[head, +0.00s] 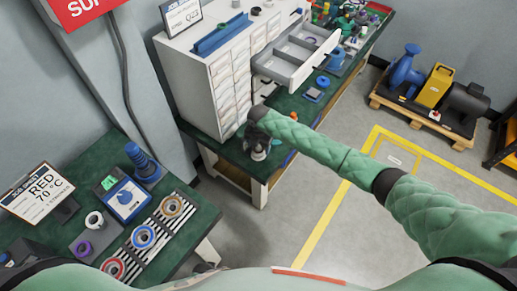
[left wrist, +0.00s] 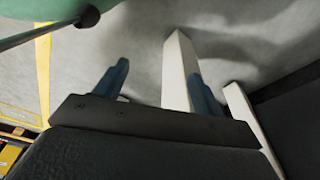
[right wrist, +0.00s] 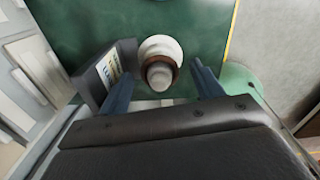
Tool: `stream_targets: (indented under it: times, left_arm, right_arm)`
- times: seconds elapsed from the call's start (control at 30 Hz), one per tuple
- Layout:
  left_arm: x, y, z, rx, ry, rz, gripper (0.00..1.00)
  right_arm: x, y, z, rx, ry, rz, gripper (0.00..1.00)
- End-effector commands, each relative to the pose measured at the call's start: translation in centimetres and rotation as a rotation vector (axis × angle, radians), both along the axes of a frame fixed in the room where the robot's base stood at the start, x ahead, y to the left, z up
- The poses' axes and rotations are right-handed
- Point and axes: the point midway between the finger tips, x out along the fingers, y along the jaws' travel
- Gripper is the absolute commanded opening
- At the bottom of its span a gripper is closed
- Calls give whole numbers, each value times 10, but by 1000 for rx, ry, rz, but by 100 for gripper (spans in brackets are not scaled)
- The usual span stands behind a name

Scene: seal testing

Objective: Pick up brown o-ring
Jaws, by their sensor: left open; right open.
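In the right wrist view a brown o-ring (right wrist: 177,72) sits around a pale, round-topped post on a white round base (right wrist: 160,44). My right gripper (right wrist: 162,74) is open, with one finger on each side of the post and ring, apparently not gripping. In the head view this gripper (head: 259,141) is over the near end of the green bench (head: 231,151), and the ring is too small to make out. My left gripper (left wrist: 158,74) is open and empty in the left wrist view, above the floor near pale table legs. It is not seen in the head view.
A dark block with a label (right wrist: 107,72) stands close to my right gripper's left finger. A white drawer cabinet (head: 222,82) with an open drawer (head: 297,55) stands beside the arm. The left table holds a striped rack (head: 150,232) with several rings and a blue meter (head: 125,199).

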Motion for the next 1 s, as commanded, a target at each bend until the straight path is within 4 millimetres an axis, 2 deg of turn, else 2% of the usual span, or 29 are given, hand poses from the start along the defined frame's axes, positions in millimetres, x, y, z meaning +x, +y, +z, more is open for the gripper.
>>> stream_targets:
  times: [0.1,0.13,0.3,0.37,0.47,0.5,0.87,1.0]
  left_arm:
    - [0,0,0,0,0,0,69]
    - [0,0,0,0,0,0,69]
    - [-1,-1,0,-1,1,-1,69]
    - [-2,-1,0,-1,1,-1,69]
    - [-2,-1,0,0,2,-1,69]
    - [-3,-1,0,0,2,-1,69]
    - [-4,0,-4,0,6,-1,69]
    - [4,-10,15,-9,12,2,69]
  right_arm:
    - [0,0,0,0,0,0,66]
    - [0,0,0,0,0,0,62]
    - [0,0,0,0,0,0,28]
    - [0,0,0,0,0,0,19]
    - [0,0,0,0,0,0,18]
    - [0,0,0,0,0,0,15]
    - [0,0,7,0,-1,1,15]
    - [1,0,22,1,-2,2,15]
